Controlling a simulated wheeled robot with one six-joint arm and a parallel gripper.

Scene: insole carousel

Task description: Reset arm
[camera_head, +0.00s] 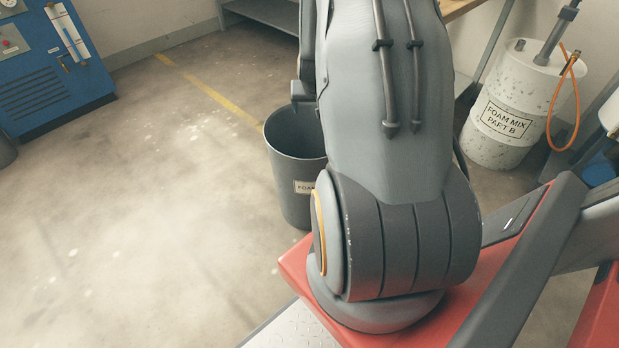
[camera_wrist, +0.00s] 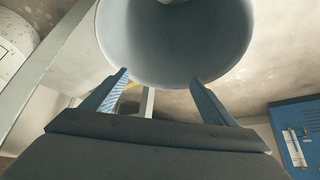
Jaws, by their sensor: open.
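My gripper (camera_wrist: 159,88) shows in the wrist view with its two fingers spread apart and nothing between them. A grey round bin (camera_wrist: 190,45) is just beyond the fingertips, its inside facing the camera. Something pale (camera_wrist: 172,2) shows at the top edge of that view, inside the bin; I cannot tell what it is. In the head view the dark grey bin (camera_head: 290,200) stands on the floor behind my arm, with a label beginning "FOAM". My arm hides its right side. My gripper is not clearly visible in the head view.
A white drum (camera_head: 512,105) marked "FOAM MIX PART B" stands at the right, with an orange hose (camera_head: 562,100). A blue cabinet (camera_head: 45,60) stands at the far left. A wooden bench edge (camera_head: 458,8) is at the back. The concrete floor (camera_head: 130,220) at left is clear.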

